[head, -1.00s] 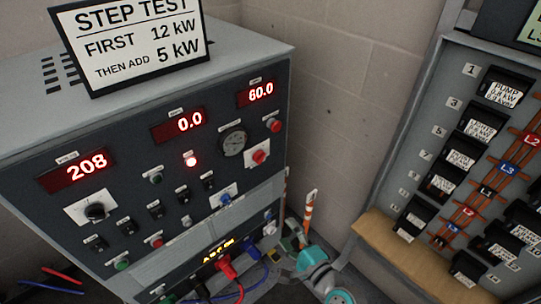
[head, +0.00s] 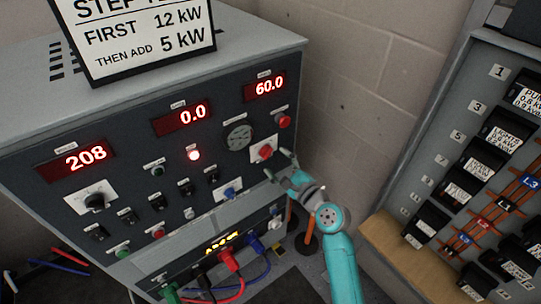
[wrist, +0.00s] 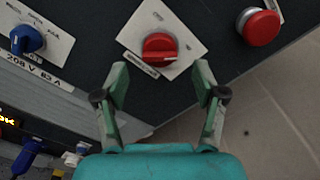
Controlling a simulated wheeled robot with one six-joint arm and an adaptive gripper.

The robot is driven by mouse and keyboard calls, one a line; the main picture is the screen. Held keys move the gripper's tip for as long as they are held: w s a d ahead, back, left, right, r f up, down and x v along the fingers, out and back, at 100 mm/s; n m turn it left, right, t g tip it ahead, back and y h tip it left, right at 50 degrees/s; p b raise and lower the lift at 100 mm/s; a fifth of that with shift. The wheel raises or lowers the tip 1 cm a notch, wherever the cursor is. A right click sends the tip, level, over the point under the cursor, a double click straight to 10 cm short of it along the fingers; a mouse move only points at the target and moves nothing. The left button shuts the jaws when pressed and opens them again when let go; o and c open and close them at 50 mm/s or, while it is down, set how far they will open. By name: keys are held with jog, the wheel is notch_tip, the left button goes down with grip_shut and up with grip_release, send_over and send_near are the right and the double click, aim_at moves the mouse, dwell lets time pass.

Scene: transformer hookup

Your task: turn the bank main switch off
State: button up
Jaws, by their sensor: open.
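The load bank panel (head: 120,215) is a dark front with red displays reading 208, 0.0 and 60.0. A red rotary switch (head: 265,151) on a white plate sits at its right side, below the round gauge. It also shows in the wrist view as a red knob (wrist: 159,48) on a tilted white plate; the label is too small to read. My gripper (head: 280,167) is close in front of the panel, just below and right of this switch. In the wrist view the open, empty fingers (wrist: 161,84) stand below the knob, one to each side, apart from it.
A red push button (head: 284,121) sits above the switch and shows at upper right in the wrist view (wrist: 260,26). A blue knob (head: 230,193) lies to the lower left. Plugged cables (head: 230,262) hang below. A breaker panel (head: 450,130) stands at right.

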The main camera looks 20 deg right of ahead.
aim_at(267, 153)
jog(key=shift+x, duration=2)
jog(key=c, duration=1.2)
